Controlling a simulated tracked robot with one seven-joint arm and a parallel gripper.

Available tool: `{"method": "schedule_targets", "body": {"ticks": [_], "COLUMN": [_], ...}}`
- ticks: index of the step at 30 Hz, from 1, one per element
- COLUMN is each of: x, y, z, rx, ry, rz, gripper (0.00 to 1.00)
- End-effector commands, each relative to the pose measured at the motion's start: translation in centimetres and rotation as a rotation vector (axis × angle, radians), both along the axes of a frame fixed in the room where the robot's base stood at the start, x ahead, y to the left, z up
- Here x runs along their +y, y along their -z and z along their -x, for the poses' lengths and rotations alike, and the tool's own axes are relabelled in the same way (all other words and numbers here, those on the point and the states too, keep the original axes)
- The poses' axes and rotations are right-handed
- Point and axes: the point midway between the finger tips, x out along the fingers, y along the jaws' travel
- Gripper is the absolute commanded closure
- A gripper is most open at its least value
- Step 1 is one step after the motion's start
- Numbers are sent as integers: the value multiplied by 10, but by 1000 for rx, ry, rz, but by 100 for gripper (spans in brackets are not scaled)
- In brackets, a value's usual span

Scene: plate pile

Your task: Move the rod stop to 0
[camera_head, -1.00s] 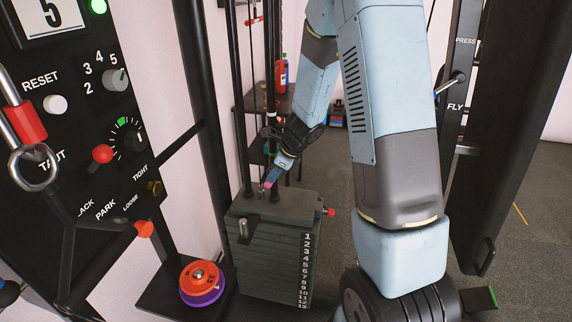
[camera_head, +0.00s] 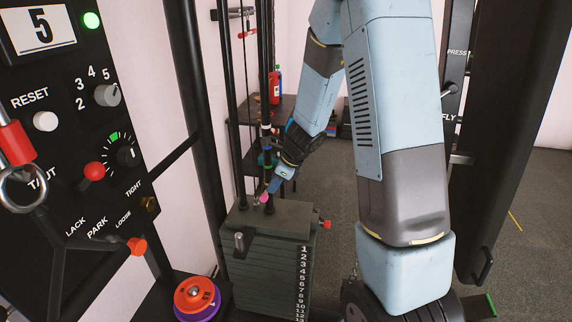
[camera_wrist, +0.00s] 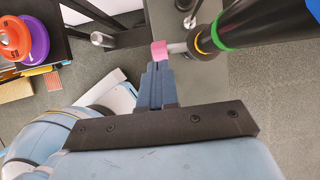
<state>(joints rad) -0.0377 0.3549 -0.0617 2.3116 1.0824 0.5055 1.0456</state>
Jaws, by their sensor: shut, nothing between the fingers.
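My gripper (camera_head: 266,194) reaches down to the top of the weight stack (camera_head: 270,262), beside the foot of a black guide rod (camera_head: 263,60). Its blue fingers are shut, with pink tips; in the wrist view the tips (camera_wrist: 158,50) are closed together and empty. There a grey shaft end (camera_wrist: 178,47) is right by the tips, and I cannot tell whether they touch. A black rod (camera_wrist: 270,18) with green (camera_wrist: 216,36) and yellow rings runs up right. Coloured bands (camera_head: 267,131) also show on the rods in the head view. I cannot tell which part is the rod stop.
A black control panel (camera_head: 70,165) with knobs and a "5" display (camera_head: 40,28) stands left. Orange and purple discs (camera_head: 195,294) lie in front of the stack's left side. A shelf (camera_head: 284,103) with a red bottle (camera_head: 275,87) is behind.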

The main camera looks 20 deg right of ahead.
Motion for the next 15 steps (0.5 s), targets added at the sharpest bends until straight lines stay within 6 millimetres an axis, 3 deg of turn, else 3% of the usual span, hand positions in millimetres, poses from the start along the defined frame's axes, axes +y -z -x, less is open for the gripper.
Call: {"method": "schedule_targets", "body": {"ticks": [15], "x": [-33], "y": [-79], "z": [15], "rx": [-10], "ry": [-3], "rz": [-3], "gripper": [100]}}
